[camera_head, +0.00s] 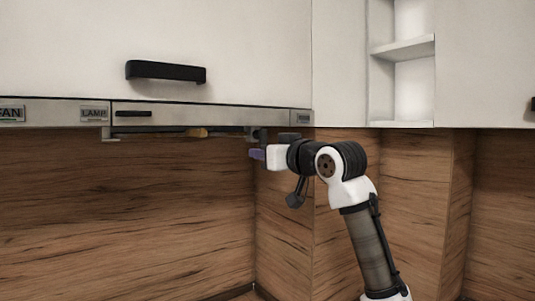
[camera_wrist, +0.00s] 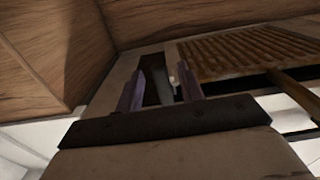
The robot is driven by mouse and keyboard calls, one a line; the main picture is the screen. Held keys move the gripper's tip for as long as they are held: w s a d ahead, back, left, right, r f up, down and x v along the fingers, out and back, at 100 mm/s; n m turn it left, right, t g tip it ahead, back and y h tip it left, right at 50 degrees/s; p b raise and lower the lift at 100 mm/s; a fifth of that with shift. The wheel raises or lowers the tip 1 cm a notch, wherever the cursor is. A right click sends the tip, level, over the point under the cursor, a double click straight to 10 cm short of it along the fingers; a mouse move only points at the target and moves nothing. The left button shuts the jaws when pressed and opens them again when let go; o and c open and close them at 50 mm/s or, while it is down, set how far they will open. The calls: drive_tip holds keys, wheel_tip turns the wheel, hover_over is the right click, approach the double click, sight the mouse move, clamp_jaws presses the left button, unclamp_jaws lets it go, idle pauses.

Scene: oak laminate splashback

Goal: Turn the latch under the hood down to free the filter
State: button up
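The hood (camera_head: 210,113) is a slim steel-fronted unit under the white cabinet. Its underside is seen almost edge-on in the head view. In the wrist view, the slatted brown filter (camera_wrist: 240,52) lies at the upper right, beyond my fingers. My gripper (camera_head: 256,154) is just below the hood's right end. In the wrist view, its two purple fingers (camera_wrist: 160,88) stand apart. A small pale piece (camera_wrist: 173,80) shows in the gap between them, close to the right finger. It may be the latch, but I cannot tell, nor whether a finger touches it.
A small orange-brown piece (camera_head: 197,132) shows under the hood's front edge. A brown bar (camera_wrist: 292,80) runs at the right of the wrist view. The wood splashback (camera_head: 120,200) is behind, with a corner close to my arm. Space below the hood is clear.

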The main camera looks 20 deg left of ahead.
drive_tip(key=b+v, duration=0.5)
drive_tip(key=v, duration=0.8)
drive_tip(key=shift+s+d, duration=0.25)
drive_tip(key=shift+d, duration=0.05)
